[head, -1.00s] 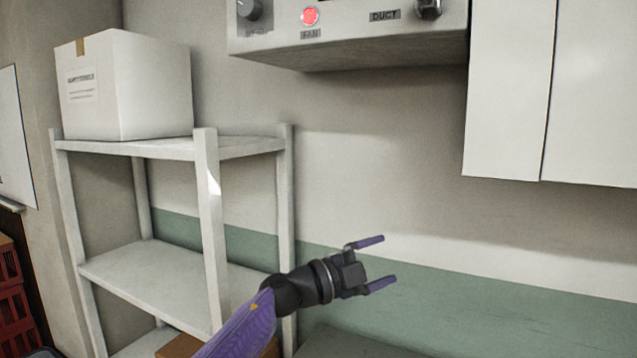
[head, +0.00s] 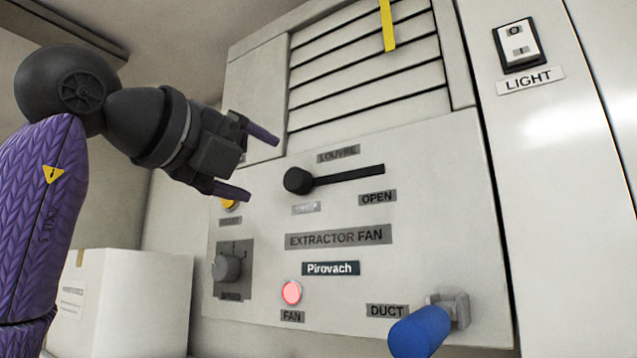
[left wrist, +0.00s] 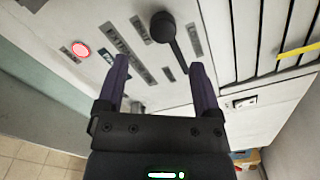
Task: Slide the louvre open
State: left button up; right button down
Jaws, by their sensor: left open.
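The louvre slider's round black knob (head: 298,181) is at the left end of a dark slot (head: 350,175) on the white extractor fan panel. The OPEN label (head: 377,198) is under the slot's right end; the label under the left end is washed out by glare. The louvre (head: 365,75) has white slats above. My left gripper (head: 262,167) is open and empty, just left of the knob in the head view. In the left wrist view the knob (left wrist: 163,27) shows beyond the open fingertips (left wrist: 159,63), apart from them. My right gripper is not in view.
The panel also has a lit red FAN button (head: 291,292), a grey dial (head: 226,267), a yellow button (head: 231,204) partly behind my finger, and a blue DUCT handle (head: 420,332) that sticks out. A LIGHT switch (head: 518,44) is at right. A white box (head: 140,300) stands lower left.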

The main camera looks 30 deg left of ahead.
aim_at(293, 180)
pick_arm(q)
jog(key=w+p, duration=0.1)
jog(key=w, duration=0.1)
jog(key=w+p, duration=0.1)
jog(key=shift+w+d+r+p, duration=0.25)
jog(key=shift+r+p, duration=0.05)
jog(key=shift+r, duration=0.1)
jog(key=w, duration=0.2)
jog(key=w+p, duration=0.1)
jog(key=shift+w+d+f, duration=0.1)
jog(key=shift+w+f, duration=0.15)
jog(key=shift+w, duration=0.35)
jog(key=shift+s, duration=0.35)
jog(key=shift+w+f, duration=0.1)
jog(key=shift+w, duration=0.15)
jog(key=c, duration=0.5)
jog(key=shift+d, duration=0.1)
grip_shut()
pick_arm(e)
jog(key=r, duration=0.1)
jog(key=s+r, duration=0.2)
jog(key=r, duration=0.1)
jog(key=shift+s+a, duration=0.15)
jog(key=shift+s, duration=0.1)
